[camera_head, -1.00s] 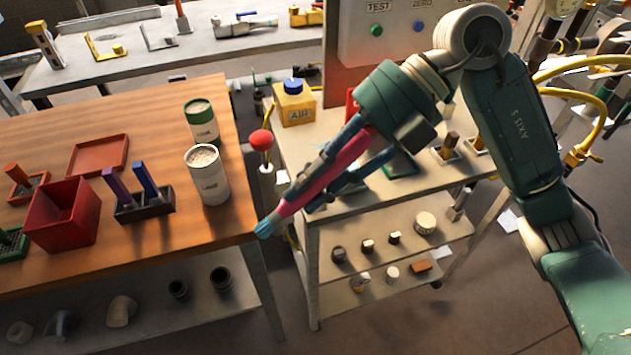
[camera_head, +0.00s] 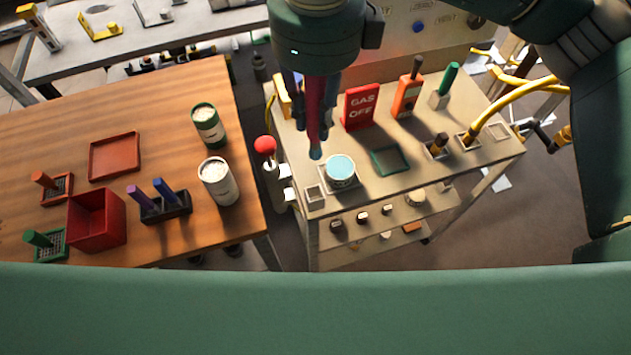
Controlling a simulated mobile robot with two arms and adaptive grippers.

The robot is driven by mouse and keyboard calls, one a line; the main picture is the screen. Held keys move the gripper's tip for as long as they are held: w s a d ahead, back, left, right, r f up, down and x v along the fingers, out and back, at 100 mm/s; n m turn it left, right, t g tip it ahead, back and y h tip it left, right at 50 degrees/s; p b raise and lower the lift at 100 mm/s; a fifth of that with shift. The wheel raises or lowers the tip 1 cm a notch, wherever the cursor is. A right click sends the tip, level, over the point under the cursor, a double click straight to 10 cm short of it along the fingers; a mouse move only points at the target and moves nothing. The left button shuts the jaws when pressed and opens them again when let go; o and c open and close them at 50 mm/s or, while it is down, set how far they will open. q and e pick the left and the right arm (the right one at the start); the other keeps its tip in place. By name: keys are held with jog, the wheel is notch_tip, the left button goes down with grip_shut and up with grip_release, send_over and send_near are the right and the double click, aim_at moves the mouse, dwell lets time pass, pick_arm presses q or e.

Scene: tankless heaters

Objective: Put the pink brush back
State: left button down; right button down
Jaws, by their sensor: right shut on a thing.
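My right gripper (camera_head: 317,125) points straight down over the front left of the cart, its fingers shut on the pink brush (camera_head: 314,97). The brush hangs upright with its blue tip down, above and just left of a round tin with a light-blue top (camera_head: 341,168). I cannot tell whether the tip touches the tin's rim. The fingers hide part of the brush. A black holder (camera_head: 170,212) on the wooden table has a purple handle (camera_head: 138,196) and a blue handle (camera_head: 164,190) standing in it. My left gripper is not in view.
The cart top also holds a small square socket (camera_head: 314,195), a dark green tray (camera_head: 389,161), a red GAS OFF sign (camera_head: 359,107) and an orange tool (camera_head: 407,97). A red-knobbed lever (camera_head: 265,146) stands between cart and wooden table (camera_head: 60,125).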

aim_at(315, 158)
notch_tip(315, 158, down, 19)
jog(key=p, duration=0.5)
jog(key=shift+s+a+f+p, duration=0.15)
jog(key=shift+s+f+p, duration=0.05)
jog(key=shift+p, duration=0.15)
jog(key=c, duration=1.5)
grip_release()
jog(key=shift+c, duration=0.2)
notch_tip(315, 158, up, 12)
jog(key=b, duration=0.3)
jog(key=shift+s+b, duration=0.1)
jog(key=shift+b, duration=0.25)
jog(key=shift+r, duration=0.15)
